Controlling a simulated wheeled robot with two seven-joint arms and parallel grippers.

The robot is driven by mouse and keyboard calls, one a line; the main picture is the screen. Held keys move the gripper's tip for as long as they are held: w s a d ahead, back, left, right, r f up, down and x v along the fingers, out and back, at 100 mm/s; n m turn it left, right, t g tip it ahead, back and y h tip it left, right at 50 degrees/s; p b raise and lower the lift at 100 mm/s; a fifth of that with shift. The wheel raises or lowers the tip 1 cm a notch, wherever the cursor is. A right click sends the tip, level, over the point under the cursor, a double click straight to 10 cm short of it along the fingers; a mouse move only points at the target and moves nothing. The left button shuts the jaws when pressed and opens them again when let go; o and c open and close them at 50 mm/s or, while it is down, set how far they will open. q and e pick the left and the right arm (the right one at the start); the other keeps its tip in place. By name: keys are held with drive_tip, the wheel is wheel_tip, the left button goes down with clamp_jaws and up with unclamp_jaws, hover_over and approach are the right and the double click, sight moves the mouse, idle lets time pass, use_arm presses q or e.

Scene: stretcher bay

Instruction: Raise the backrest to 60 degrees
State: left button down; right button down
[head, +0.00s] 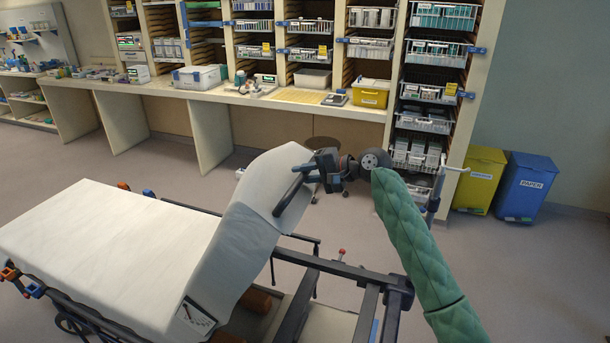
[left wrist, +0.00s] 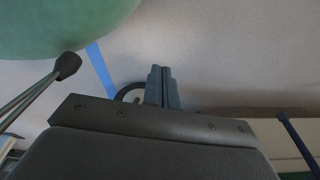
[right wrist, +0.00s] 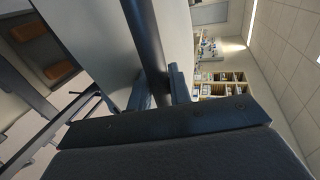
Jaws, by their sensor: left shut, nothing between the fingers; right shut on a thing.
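The stretcher's backrest (head: 238,232) is tilted up steeply from the flat white mattress (head: 100,240). A dial plate (head: 196,316) sits on the backrest's lower side; its reading is too small to tell. A dark push bar (head: 287,196) stands at the backrest's upper edge. My right gripper (head: 314,168) is shut on this bar. In the right wrist view, the bar (right wrist: 146,40) passes between the fingers (right wrist: 160,92), with the pale backrest (right wrist: 95,35) beside it. My left gripper (left wrist: 163,88) is shut and empty over the floor, and out of the head view.
The stretcher's dark frame (head: 340,268) and a red-tipped lever (head: 340,254) lie right of the backrest. A counter (head: 240,97) and shelves with baskets stand behind. Yellow (head: 479,180) and blue (head: 524,186) bins stand at the right. Floor between stretcher and counter is mostly free.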

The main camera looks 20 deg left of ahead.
drive_tip(key=c, duration=1.3)
unclamp_jaws()
drive_tip(key=shift+r, duration=0.1)
use_arm(q)
drive_tip(key=shift+s, duration=0.1)
use_arm(e)
drive_tip(key=shift+d, duration=0.1)
drive_tip(key=shift+d, duration=0.3)
use_arm(q)
drive_tip(key=w+d+r+b, duration=0.3)
drive_tip(key=w+r, duration=0.1)
drive_tip(key=r, duration=0.1)
drive_tip(key=shift+w, duration=0.35)
use_arm(e)
drive_tip(key=shift+v, duration=3.5)
use_arm(q)
drive_tip(key=shift+a, duration=0.1)
